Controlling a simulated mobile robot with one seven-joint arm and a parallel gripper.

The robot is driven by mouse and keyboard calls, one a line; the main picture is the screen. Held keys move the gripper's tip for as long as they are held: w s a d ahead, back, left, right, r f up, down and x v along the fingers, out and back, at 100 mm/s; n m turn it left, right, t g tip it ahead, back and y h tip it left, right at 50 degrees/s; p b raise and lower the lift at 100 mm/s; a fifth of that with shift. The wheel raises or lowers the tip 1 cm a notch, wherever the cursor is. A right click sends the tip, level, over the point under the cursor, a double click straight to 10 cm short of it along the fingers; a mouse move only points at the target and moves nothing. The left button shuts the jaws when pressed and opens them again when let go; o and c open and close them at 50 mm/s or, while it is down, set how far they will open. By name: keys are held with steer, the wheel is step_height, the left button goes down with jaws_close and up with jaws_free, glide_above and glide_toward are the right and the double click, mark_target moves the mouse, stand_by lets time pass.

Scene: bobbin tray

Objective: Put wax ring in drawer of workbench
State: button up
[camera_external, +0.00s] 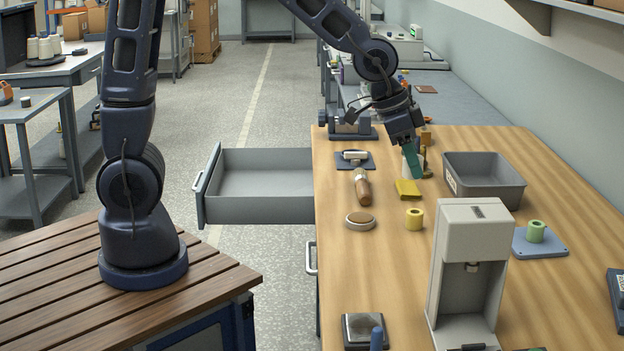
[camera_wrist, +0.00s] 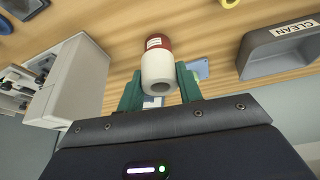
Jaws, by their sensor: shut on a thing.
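The wooden workbench (camera_external: 455,150) has its grey drawer (camera_external: 265,185) pulled out on the left; the drawer looks empty. My gripper (camera_external: 413,160) is over the bench's far part, left of the grey bin. Its green fingers are shut on a white cylinder (camera_wrist: 157,70) with a hole in its near end and a red-brown far part. I cannot tell for sure which thing is the wax ring. A round tan disc (camera_external: 360,221) lies near the bench's left edge. A short yellow ring-shaped piece (camera_external: 413,219) stands to its right.
A grey bin (camera_external: 484,180), marked CLEAN in the wrist view (camera_wrist: 292,40), stands right of my gripper. A green spool (camera_external: 536,231) sits on a blue-grey plate.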

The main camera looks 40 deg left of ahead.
steer(key=w+a+f+n+t+y, duration=0.1)
steer(key=w+a+f+n, duration=0.15)
steer(key=w+a, duration=0.55)
steer(key=w+a+f+n+y, duration=0.1)
steer(key=w+a+f+n, duration=0.2)
steer(key=a, duration=1)
steer(key=w+a+f+n+t, duration=0.1)
steer(key=w+a+n, duration=0.1)
steer(key=w+a, duration=0.7)
steer(key=s+a+f+n+y, duration=0.1)
steer(key=s+a+f+n, duration=0.15)
steer(key=a, duration=0.95)
steer(key=s+a+f+n+y, duration=0.1)
steer(key=a+f+n, duration=0.15)
steer(key=a, duration=0.85)
steer(key=s+a+f+n+y, duration=0.1)
steer(key=s+a+f+n, duration=0.15)
steer(key=a, duration=0.95)
steer(key=shift+g, duration=0.3)
step_height(320, 180, down, 18)
steer(key=shift+w+d+f, duration=0.1)
steer(key=shift+f, duration=0.1)
steer(key=o, duration=0.6)
steer(key=shift+f, duration=0.1)
steer(key=o, duration=0.4)
steer(key=shift+c, duration=0.2)
